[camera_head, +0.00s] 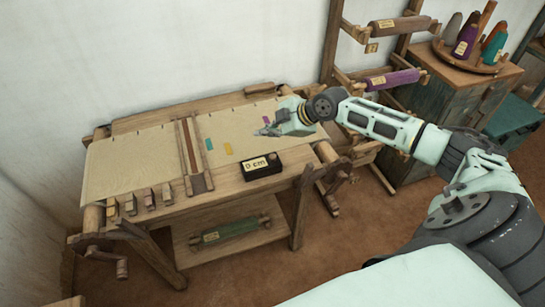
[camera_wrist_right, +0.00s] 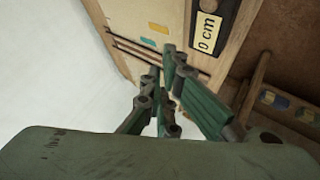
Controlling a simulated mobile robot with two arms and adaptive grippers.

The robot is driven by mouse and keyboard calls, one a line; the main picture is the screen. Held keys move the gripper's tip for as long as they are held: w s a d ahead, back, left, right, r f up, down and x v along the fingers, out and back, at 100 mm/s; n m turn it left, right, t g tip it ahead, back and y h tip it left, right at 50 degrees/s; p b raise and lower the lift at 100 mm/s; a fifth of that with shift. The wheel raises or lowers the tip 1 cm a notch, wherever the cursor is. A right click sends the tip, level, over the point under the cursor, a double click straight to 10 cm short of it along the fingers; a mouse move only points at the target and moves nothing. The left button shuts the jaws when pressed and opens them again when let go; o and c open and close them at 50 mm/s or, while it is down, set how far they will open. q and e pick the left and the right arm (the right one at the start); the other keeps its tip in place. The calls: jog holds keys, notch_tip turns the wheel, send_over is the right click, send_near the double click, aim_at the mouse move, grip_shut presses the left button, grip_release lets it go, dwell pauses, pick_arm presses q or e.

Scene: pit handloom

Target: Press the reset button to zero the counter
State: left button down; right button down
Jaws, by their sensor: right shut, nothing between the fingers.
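The counter (camera_head: 262,167) is a small black box with a pale label reading "0 cm". It sits on the front right part of the wooden loom table. It also shows at the top of the right wrist view (camera_wrist_right: 209,28), partly cut off by the frame. I cannot make out the reset button clearly. My right gripper (camera_head: 264,131) is shut and empty, above the cloth behind the counter and apart from it. In the right wrist view its fingers (camera_wrist_right: 165,85) are together below the counter. My left gripper is not in view.
The loom (camera_head: 146,160) carries cream cloth with coloured patches and a wooden beater (camera_head: 193,155) across it. A yarn rack (camera_head: 390,80) and a cabinet (camera_head: 455,95) with spools stand at the right. A white wall is behind the loom.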

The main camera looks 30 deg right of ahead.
notch_tip(320, 180, down, 8)
jog(key=b, duration=0.5)
jog(key=shift+d+r, duration=0.1)
dwell(1.1)
jog(key=shift+f+b, duration=0.4)
jog(key=shift+b, duration=0.1)
jog(key=shift+f+b, duration=0.55)
jog(key=shift+f, duration=0.05)
dwell(0.5)
jog(key=shift+r, duration=0.15)
jog(key=shift+r+p, duration=0.65)
jog(key=shift+r, duration=0.2)
notch_tip(320, 180, up, 5)
jog(key=p, duration=0.3)
jog(key=shift+p, duration=0.3)
